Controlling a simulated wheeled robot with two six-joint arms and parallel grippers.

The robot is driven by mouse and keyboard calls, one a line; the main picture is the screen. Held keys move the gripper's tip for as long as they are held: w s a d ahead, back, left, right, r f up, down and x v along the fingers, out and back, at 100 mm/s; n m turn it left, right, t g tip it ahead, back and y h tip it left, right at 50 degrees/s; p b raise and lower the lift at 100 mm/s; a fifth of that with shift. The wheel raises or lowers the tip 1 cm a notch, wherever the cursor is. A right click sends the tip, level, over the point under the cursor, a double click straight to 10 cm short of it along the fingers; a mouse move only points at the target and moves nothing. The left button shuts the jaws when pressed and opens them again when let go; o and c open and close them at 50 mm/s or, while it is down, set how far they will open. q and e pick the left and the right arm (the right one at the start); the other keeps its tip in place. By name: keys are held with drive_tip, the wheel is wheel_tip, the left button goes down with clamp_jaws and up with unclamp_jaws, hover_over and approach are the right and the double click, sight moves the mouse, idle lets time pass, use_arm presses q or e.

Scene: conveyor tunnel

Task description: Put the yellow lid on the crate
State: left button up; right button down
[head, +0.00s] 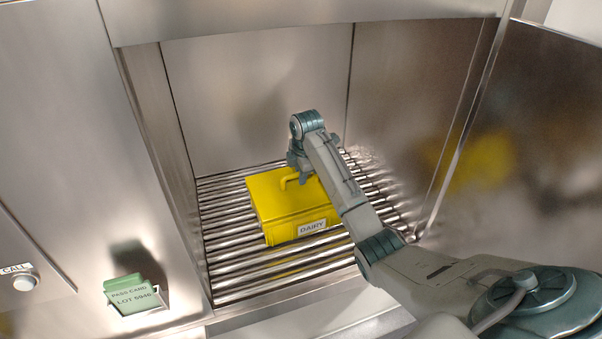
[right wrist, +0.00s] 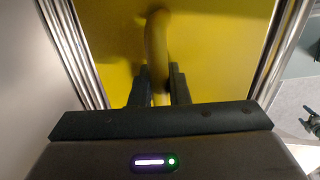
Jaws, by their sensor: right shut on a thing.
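The yellow crate (head: 283,231) stands on the rollers inside the steel tunnel, with a white "DAIRY" label on its front. The yellow lid (head: 268,196) lies over the crate's top, and I see no clear gap between them in the head view. My right gripper (head: 299,178) is at the lid's raised handle, on its far right part. In the right wrist view my right gripper (right wrist: 158,88) is shut on the curved yellow handle (right wrist: 156,45), with the lid (right wrist: 215,45) filling the background. The arm hides the crate's right rear part. My left gripper is not in view.
Metal rollers (head: 232,258) run around the crate, with free room to its left and in front. Steel walls (head: 255,95) enclose the back and sides. A green pass card (head: 131,296) sits in a holder at front left, near a call button (head: 24,282).

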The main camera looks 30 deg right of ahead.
drive_tip(key=shift+f, duration=0.5)
drive_tip(key=c, duration=1.3)
unclamp_jaws()
